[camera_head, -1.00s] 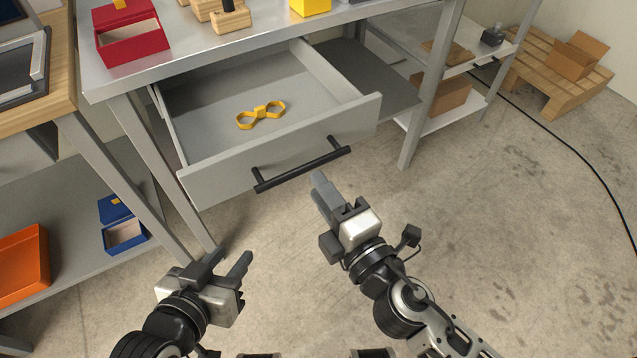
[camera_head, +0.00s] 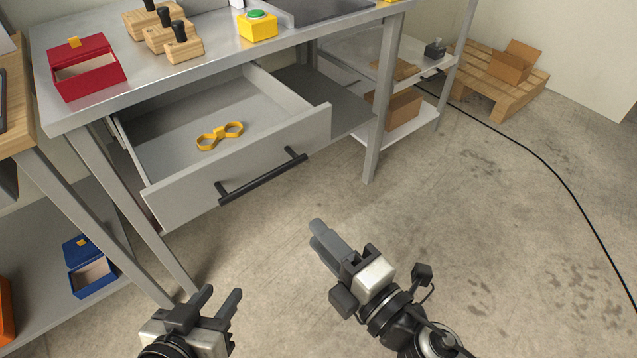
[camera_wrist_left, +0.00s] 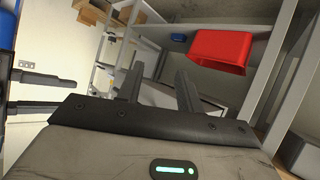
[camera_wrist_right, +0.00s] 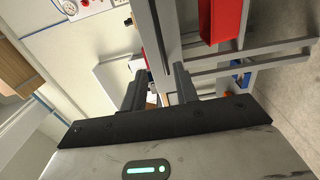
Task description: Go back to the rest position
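My left gripper (camera_head: 221,296) is at the bottom left of the head view, over the floor in front of the workbench. Its two fingers are apart with nothing between them, also in the left wrist view (camera_wrist_left: 160,88). My right gripper (camera_head: 316,236) is over open floor, right of the left one and in front of the drawer. Its fingers are apart and empty in the right wrist view (camera_wrist_right: 160,88). Neither gripper touches anything. The grey drawer (camera_head: 240,174) stands pulled out, with a yellow figure-eight part (camera_head: 220,135) lying inside.
The workbench (camera_head: 75,110) carries an open red box (camera_head: 90,83), wooden blocks with black knobs (camera_head: 185,48) and a yellow green-button box (camera_head: 258,28). A blue box (camera_head: 92,278) sits on the lower shelf at left. A black cable (camera_head: 540,160) crosses the floor at right. Floor around the grippers is clear.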

